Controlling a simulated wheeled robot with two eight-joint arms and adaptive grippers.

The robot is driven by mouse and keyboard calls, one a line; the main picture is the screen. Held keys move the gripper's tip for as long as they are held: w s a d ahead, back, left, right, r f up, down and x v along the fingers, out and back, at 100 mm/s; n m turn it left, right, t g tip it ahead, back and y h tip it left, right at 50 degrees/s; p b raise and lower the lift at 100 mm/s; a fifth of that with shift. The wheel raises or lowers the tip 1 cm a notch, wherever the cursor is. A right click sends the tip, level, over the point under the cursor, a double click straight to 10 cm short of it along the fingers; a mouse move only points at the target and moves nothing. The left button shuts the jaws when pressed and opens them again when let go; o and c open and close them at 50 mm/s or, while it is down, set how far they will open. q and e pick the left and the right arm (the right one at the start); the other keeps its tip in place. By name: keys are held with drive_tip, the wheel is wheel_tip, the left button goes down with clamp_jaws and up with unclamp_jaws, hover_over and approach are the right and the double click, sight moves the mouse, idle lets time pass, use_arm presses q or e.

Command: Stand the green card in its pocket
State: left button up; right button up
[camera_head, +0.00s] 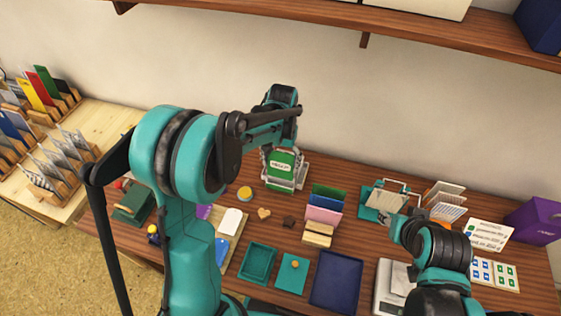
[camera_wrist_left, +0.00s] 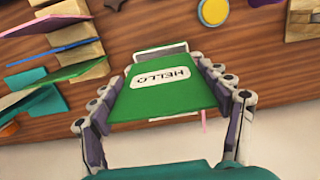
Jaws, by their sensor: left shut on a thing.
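The green card (camera_head: 281,165) with a white HELLO label is upright in my left gripper (camera_head: 285,176). In the left wrist view the card (camera_wrist_left: 163,95) sits between the two finger pads, which press on its side edges. A wooden rack (camera_head: 317,239) stands to the right and nearer, holding green, blue and pink cards. It also shows in the left wrist view (camera_wrist_left: 75,37) at the upper left. The card is apart from this rack. My right gripper (camera_head: 389,216) is small and partly hidden by its arm, so its jaws are unclear.
A yellow round pad (camera_head: 245,194) and a wooden heart (camera_head: 264,214) lie near the card. A teal tray (camera_head: 257,263) and a dark blue tray (camera_head: 336,281) lie in front. A teal-based device (camera_head: 371,214) and a white card rack (camera_head: 445,199) stand on the right.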

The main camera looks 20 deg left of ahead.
sight(281, 174)
use_arm(q)
drive_tip(key=shift+f+b, duration=2.45)
drive_tip(key=shift+f, duration=0.85)
drive_tip(key=shift+o, duration=0.2)
drive_tip(key=o, duration=0.8)
drive_tip(key=shift+r, duration=0.15)
drive_tip(key=shift+r+p, duration=2.15)
drive_tip(key=shift+r, duration=0.7)
drive_tip(key=shift+r, duration=0.1)
